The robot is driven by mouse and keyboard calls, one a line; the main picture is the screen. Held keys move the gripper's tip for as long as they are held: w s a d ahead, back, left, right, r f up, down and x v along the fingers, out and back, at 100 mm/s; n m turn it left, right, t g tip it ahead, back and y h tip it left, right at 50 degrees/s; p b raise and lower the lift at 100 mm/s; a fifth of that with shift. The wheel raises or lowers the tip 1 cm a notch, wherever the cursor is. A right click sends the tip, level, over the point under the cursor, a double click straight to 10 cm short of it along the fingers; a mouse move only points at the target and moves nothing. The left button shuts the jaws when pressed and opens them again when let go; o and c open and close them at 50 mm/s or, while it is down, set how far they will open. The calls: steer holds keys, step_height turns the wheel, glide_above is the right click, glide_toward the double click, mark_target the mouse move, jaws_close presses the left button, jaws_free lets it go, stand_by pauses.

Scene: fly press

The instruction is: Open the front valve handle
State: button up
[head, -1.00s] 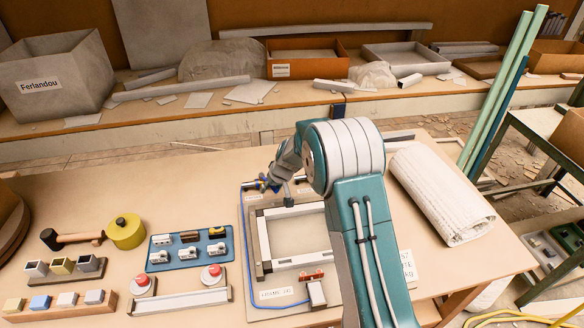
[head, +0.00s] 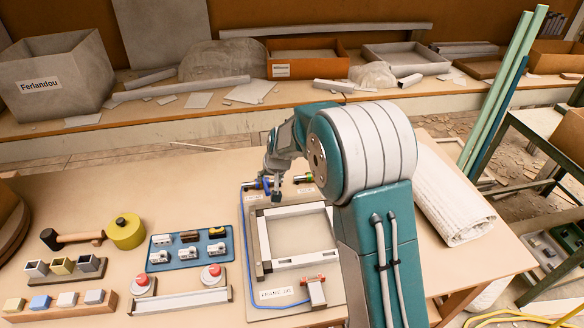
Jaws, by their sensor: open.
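A board (head: 258,236) on the table carries a square light-grey frame (head: 262,262) and a blue hose (head: 243,225). At its front is a small fitting with a red part (head: 312,279) and a pale block (head: 317,294). I cannot tell for sure which of these is the front valve handle. My gripper (head: 276,196) is open, beside the blue fitting and above the board's back edge. Its fingers are small and partly hidden, and contact is unclear.
Left of the board are a blue tray (head: 163,257) of small parts, two red buttons (head: 213,270), a mallet (head: 75,239) and a yellow tin (head: 126,232). A rolled white cloth (head: 455,205) lies right of my arm. Bare tabletop lies behind the tray.

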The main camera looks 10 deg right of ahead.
steer(key=s+d+r, duration=0.4)
steer(key=s+r, duration=0.9)
steer(key=r, duration=0.1)
steer(key=shift+r, duration=0.25)
